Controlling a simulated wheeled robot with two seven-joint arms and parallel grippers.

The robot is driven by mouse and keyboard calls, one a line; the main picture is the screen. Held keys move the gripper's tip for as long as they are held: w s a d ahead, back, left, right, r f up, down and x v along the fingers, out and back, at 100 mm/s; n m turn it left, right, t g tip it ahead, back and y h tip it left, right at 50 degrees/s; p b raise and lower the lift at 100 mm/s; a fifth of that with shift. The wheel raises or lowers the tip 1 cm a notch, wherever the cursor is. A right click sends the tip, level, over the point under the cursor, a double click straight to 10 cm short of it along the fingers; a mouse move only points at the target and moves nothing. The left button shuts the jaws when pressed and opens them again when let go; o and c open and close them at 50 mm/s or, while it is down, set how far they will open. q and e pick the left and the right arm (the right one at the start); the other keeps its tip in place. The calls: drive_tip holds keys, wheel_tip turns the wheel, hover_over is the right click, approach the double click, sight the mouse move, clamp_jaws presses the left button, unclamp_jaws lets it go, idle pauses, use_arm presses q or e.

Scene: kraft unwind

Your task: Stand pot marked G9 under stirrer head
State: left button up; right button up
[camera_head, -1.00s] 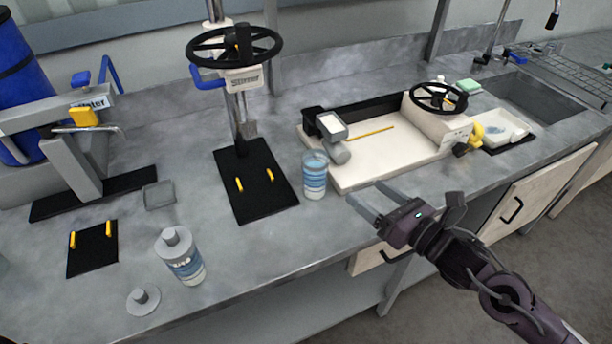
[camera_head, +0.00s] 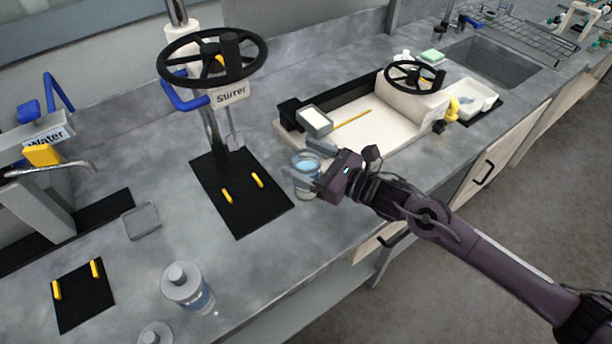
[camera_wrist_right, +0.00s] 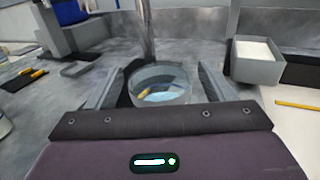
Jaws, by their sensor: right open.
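A clear pot with blue bands (camera_head: 307,186) stands upright on the grey bench, just right of the stirrer's black mat (camera_head: 240,212). Its marking is not readable. My right gripper (camera_head: 308,165) is open, with its fingers on either side of the pot. In the right wrist view the pot (camera_wrist_right: 160,92) sits between the two spread fingers; contact cannot be told. The stirrer (camera_head: 231,94) has a black handwheel and a paddle (camera_head: 235,140) above the back of the mat. Two yellow pegs (camera_head: 227,196) stand on the mat. My left gripper is not in view.
A white labelled bottle (camera_head: 187,287) and a grey lid (camera_head: 154,334) stand at the front left. A water tap (camera_head: 50,170) and a smaller pegged mat (camera_head: 84,300) are at left. A cream tray machine (camera_head: 380,135) is close behind and right of the pot.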

drive_tip(key=shift+x, duration=1)
drive_tip(key=shift+r, duration=0.1)
drive_tip(key=c, duration=1.5)
